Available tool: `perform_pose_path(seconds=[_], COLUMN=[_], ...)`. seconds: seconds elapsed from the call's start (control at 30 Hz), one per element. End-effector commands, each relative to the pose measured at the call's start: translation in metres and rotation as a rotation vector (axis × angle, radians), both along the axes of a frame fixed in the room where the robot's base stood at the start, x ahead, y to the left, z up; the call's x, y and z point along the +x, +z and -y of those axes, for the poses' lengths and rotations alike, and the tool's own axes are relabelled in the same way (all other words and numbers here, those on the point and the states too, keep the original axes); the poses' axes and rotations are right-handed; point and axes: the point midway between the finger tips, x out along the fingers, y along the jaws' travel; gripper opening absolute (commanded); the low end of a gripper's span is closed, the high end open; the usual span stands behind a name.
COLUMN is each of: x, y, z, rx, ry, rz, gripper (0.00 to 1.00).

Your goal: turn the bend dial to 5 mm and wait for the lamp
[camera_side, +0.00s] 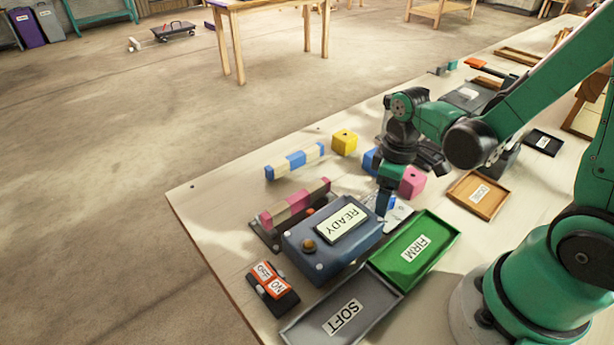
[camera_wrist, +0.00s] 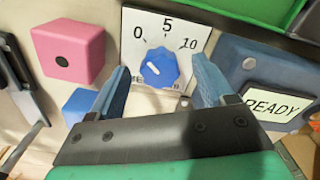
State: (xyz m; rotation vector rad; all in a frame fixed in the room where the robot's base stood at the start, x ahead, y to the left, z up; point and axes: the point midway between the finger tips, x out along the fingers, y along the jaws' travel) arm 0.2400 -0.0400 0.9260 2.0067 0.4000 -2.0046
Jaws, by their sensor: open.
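The bend dial is a blue knob (camera_wrist: 158,69) on a white plate (camera_wrist: 137,22) marked 0, 5 and 10. Its pale mark sits on the knob's left side, away from the 5; the exact reading is unclear. My gripper (camera_wrist: 160,64) is open, with one blue finger on each side of the knob and gaps between. In the side view my gripper (camera_side: 384,207) is low over the plate (camera_side: 400,213) and hides the knob. The blue-grey box (camera_side: 325,255) has a READY panel (camera_side: 342,220) and a small brownish dome (camera_side: 308,245); I cannot tell whether a lamp is lit.
A pink block (camera_wrist: 68,50) and a blue block (camera_wrist: 82,104) lie left of the dial. The green FIRM tray (camera_side: 442,236) and grey SOFT tray (camera_side: 372,291) are close by. A striped lath (camera_side: 295,161) and yellow block (camera_side: 344,142) lie farther back.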

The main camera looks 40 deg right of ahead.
Motion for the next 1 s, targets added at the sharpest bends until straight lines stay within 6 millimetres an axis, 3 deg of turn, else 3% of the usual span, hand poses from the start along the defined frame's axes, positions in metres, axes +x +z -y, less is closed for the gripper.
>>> perform_pose_path(seconds=[0.17,0.43,0.77,1.0], x=[0.0000,0.0000,0.0001,0.0000], y=[0.0000,0.0002,0.0002,0.0001], z=[0.0000,0.0000,0.0000,0.0000], rx=[0.000,0.000,0.000,-0.001], ry=[0.000,0.000,-0.037,-0.172], rz=[0.000,0.000,0.000,-0.002], gripper=[0.74,0.00,0.00,0.00])
